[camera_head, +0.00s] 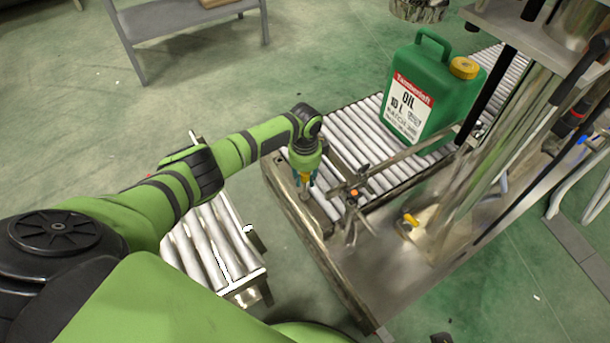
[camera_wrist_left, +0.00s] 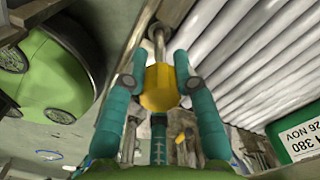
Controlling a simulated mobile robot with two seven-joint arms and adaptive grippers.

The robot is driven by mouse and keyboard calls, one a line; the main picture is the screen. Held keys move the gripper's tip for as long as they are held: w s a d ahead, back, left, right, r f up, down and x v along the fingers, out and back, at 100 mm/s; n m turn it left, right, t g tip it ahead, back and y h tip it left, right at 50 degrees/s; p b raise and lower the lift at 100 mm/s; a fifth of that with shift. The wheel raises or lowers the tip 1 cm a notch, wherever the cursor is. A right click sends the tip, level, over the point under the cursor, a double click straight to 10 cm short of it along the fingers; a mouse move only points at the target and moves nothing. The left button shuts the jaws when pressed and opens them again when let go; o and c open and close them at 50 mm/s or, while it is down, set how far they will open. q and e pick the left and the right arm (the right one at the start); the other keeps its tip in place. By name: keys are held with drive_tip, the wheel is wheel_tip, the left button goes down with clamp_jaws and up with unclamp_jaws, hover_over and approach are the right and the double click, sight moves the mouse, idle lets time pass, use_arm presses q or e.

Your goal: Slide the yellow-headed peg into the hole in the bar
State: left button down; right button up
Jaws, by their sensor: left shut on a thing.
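My left gripper (camera_head: 305,180) is shut on the yellow head of the peg (camera_wrist_left: 160,88). Its teal fingers (camera_wrist_left: 160,70) sit on either side of the head in the left wrist view. The peg's metal shaft runs away from the head to a round collar-like end beside the rollers. A thin metal bar (camera_head: 405,155) runs across the front of the roller conveyor in the head view, to the right of the gripper. The bar's hole cannot be made out, nor whether the peg touches the bar. My right gripper is not in view.
A green oil canister (camera_head: 425,95) stands on the roller conveyor (camera_head: 350,135). A small yellow part (camera_head: 411,219) lies on the metal table (camera_head: 385,265). A metal post and rods crowd the right. A second roller section (camera_head: 190,245) is below my left arm.

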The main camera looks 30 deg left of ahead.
use_arm(q)
drive_tip(key=shift+f, duration=0.15)
drive_tip(key=c, duration=0.9)
unclamp_jaws()
drive_tip(key=shift+s, duration=0.1)
wheel_tip(320, 180, up, 12)
drive_tip(key=shift+r, duration=0.2)
